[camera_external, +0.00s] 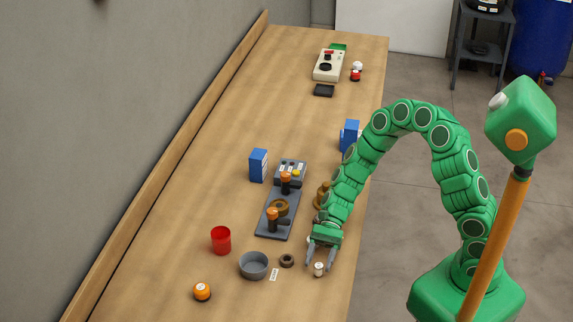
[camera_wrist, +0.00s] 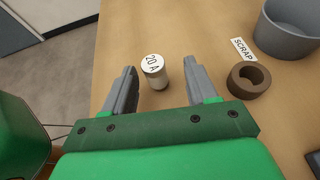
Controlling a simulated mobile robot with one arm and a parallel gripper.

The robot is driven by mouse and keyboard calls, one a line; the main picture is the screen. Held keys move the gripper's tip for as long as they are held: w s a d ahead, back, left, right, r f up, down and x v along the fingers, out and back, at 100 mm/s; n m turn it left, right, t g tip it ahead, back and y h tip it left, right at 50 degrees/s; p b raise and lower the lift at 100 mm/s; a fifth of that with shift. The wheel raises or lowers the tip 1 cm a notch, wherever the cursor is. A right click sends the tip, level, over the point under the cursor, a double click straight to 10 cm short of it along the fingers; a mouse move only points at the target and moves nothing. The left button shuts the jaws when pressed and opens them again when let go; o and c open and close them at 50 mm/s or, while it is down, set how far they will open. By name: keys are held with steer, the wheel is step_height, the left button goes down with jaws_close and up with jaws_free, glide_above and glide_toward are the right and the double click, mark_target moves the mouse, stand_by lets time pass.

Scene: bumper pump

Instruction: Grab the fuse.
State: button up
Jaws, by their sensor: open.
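The fuse (camera_wrist: 154,71) is a small whitish cylinder standing upright on the wooden table, with "20 A" on its white top. It also shows in the external view (camera_external: 319,269) near the table's right edge. My gripper (camera_wrist: 157,84) is open, with its two grey fingers on either side of the fuse in the wrist view. A gap shows between the fuse and each finger. In the external view my gripper (camera_external: 319,263) reaches down at the fuse. I cannot tell the exact height of the fingertips above the table.
A brown ring (camera_wrist: 248,80), a "SCRAP" label (camera_wrist: 243,49) and a grey bowl (camera_wrist: 290,35) lie right of the fuse in the wrist view. A red cup (camera_external: 221,240), an orange-topped item (camera_external: 202,291) and a grey pump plate (camera_external: 266,228) are farther left. The table edge is close.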

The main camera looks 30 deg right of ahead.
mark_target(317, 273)
steer(key=shift+d+f+x, duration=0.1)
steer(key=shift+x, duration=1.05)
steer(key=shift+d+f+x, duration=0.1)
steer(key=shift+d+x, duration=0.05)
steer(key=shift+x, duration=1)
steer(key=shift+s, duration=0.2)
steer(key=c, duration=1)
steer(key=shift+r, duration=0.15)
steer(key=shift+r, duration=4.9)
